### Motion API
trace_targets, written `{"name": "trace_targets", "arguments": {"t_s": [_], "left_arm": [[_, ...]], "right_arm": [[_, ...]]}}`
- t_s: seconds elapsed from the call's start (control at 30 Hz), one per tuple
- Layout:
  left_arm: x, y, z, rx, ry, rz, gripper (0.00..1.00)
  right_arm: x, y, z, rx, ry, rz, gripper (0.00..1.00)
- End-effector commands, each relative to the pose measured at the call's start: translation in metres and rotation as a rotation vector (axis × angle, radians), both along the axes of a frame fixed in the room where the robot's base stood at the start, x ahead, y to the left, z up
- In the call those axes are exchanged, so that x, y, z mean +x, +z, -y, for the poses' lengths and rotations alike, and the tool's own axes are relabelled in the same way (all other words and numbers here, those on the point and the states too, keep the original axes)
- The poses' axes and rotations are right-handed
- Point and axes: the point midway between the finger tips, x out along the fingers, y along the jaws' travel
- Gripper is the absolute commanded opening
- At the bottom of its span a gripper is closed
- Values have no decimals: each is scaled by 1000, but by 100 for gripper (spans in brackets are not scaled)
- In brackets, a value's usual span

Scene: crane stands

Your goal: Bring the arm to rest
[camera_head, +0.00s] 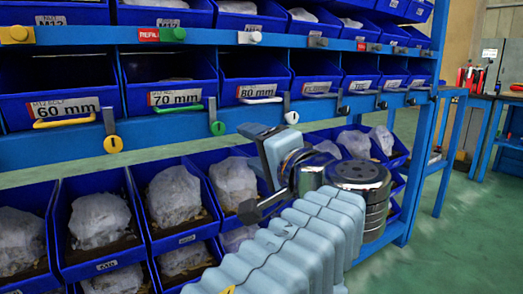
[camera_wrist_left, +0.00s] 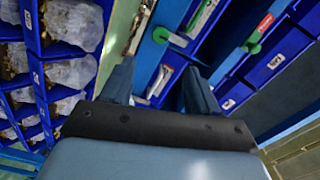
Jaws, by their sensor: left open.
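My left arm (camera_head: 300,245), with a pale blue ribbed sleeve and shiny metal wrist joints, reaches up from the bottom of the head view. Its gripper (camera_head: 250,170) is in front of the blue bin rack, between the middle and lower bin rows. In the left wrist view its two dark fingers (camera_wrist_left: 157,78) stand apart with nothing between them. The gripper is open and empty. My right gripper is in neither view.
The blue rack (camera_head: 345,103) carries label hooks and several blue bins, such as the 70 mm bin (camera_head: 170,98). Lower bins hold bagged parts (camera_head: 175,195). Green floor (camera_head: 460,245) is clear at right. A workbench (camera_head: 495,97) with red tools stands behind.

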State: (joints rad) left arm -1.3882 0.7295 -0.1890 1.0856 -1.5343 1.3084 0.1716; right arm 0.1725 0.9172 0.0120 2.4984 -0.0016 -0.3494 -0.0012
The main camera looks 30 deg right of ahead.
Motion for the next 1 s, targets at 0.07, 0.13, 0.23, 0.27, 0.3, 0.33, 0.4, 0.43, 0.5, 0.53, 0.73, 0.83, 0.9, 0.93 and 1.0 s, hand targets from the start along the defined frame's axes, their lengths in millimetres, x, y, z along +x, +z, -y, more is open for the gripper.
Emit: {"name": "trace_targets", "arguments": {"t_s": [0.07,0.13,0.23,0.27,0.3,0.33,0.4,0.43,0.5,0.53,0.73,0.83,0.9,0.93,1.0], "left_arm": [[1,0,-1,0,1,0,60],[2,0,-1,0,1,0,60],[1,0,-1,0,1,0,60],[1,0,-1,0,1,0,60],[1,0,-1,0,1,0,60],[1,0,-1,0,1,0,60],[1,0,-1,0,1,0,60],[1,0,-1,0,1,0,60],[1,0,-1,0,1,-1,60],[3,-2,-1,2,0,-3,60],[48,-64,-5,56,-17,-138,60],[87,-134,-16,90,-39,-294,60],[111,-192,-29,97,-52,-422,60],[119,-216,-36,94,-58,-478,60],[133,-274,-55,76,-66,-609,60]], "right_arm": [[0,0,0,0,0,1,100],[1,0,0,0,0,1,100],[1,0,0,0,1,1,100],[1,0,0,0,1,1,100],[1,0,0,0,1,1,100],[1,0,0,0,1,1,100],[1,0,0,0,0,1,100],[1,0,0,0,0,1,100],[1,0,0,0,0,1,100],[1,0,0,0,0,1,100],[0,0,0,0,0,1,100],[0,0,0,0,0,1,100],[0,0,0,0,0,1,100],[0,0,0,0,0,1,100],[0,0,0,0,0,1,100]]}}
